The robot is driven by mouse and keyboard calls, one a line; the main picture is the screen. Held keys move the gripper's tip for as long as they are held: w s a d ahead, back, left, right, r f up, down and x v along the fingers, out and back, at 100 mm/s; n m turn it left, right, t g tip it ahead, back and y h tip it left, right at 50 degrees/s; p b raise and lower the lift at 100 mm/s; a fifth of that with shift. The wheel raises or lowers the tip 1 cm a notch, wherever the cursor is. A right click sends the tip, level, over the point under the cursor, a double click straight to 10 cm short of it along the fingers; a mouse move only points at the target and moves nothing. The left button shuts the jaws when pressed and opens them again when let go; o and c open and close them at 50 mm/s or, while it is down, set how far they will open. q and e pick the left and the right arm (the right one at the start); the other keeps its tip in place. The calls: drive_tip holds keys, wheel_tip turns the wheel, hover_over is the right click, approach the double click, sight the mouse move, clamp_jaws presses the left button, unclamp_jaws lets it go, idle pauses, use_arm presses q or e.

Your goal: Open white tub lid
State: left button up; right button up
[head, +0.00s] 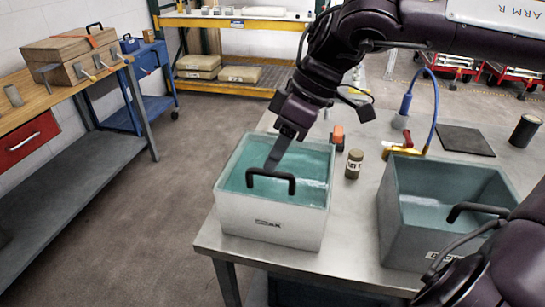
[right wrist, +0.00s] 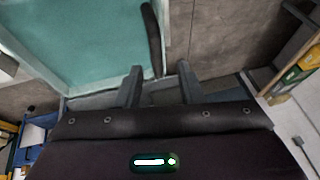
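The white tub (head: 262,226) stands at the left front corner of the metal table. Its top is teal, and I cannot tell a closed lid from the tub's inside. A black bar handle (head: 271,175) is at its front edge. My right gripper (head: 280,150) is over the tub, pointing down just behind the handle. In the right wrist view its two fingers (right wrist: 161,84) are apart, and the end of the handle (right wrist: 154,40) shows between or just beyond them. Contact cannot be told. My left gripper is not in view.
A grey tub (head: 405,220) with its own black handle (head: 480,210) stands to the right. A small brown jar (head: 354,164), an orange item (head: 338,136), a blue-hosed tool (head: 403,145) and a black cylinder (head: 525,130) are on the table (head: 350,215). Floor is clear at left.

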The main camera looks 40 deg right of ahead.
drive_tip(key=shift+x, duration=1.05)
drive_tip(key=shift+w+f, duration=0.2)
drive_tip(key=shift+f, duration=0.05)
drive_tip(key=shift+s, duration=0.1)
drive_tip(key=c, duration=0.7)
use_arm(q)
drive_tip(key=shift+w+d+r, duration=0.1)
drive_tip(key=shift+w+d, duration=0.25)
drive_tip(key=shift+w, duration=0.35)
use_arm(e)
clamp_jaws()
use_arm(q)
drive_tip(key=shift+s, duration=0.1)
